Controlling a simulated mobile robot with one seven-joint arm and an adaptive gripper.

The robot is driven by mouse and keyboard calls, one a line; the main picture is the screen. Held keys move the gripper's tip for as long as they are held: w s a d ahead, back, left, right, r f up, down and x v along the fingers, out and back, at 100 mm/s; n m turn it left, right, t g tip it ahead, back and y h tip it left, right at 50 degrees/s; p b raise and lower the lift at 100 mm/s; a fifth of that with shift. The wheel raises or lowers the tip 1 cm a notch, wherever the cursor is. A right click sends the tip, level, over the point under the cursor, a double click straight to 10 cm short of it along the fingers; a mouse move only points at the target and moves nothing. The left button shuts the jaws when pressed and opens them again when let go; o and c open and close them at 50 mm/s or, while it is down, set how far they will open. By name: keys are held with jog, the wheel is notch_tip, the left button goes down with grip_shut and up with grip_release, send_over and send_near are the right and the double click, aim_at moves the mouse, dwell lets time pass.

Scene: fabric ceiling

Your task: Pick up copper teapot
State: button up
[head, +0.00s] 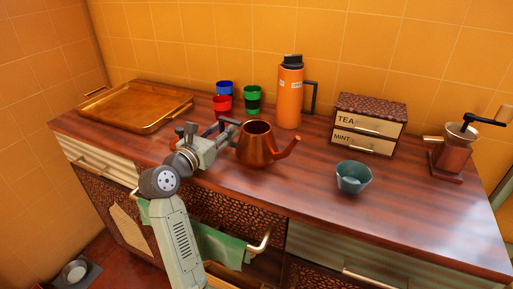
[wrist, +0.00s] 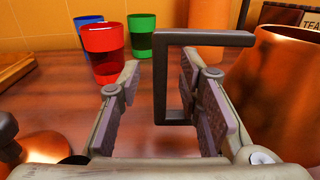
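The copper teapot (head: 258,152) stands upright on the wooden counter, its spout pointing right and its dark squared handle (head: 219,127) on the left. In the wrist view its copper body (wrist: 285,88) fills the right side. My gripper (head: 227,132) is at the teapot's handle side. In the wrist view my gripper (wrist: 160,85) is open, and the upright part of the handle (wrist: 160,85) shows in the gap between the two fingers. I see no clear contact. A small copper piece with a dark knob (wrist: 38,145), perhaps a lid, lies at the lower left.
Red (head: 222,105), blue (head: 225,88) and green (head: 252,98) cups stand behind the gripper. An orange flask (head: 290,95) is behind the teapot. A teal bowl (head: 353,178), tea box (head: 368,125) and grinder (head: 453,155) are right; a tray (head: 135,106) is left. A drawer below is open.

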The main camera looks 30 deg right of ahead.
jog(key=shift+c, duration=0.3)
grip_shut()
dwell(0.5)
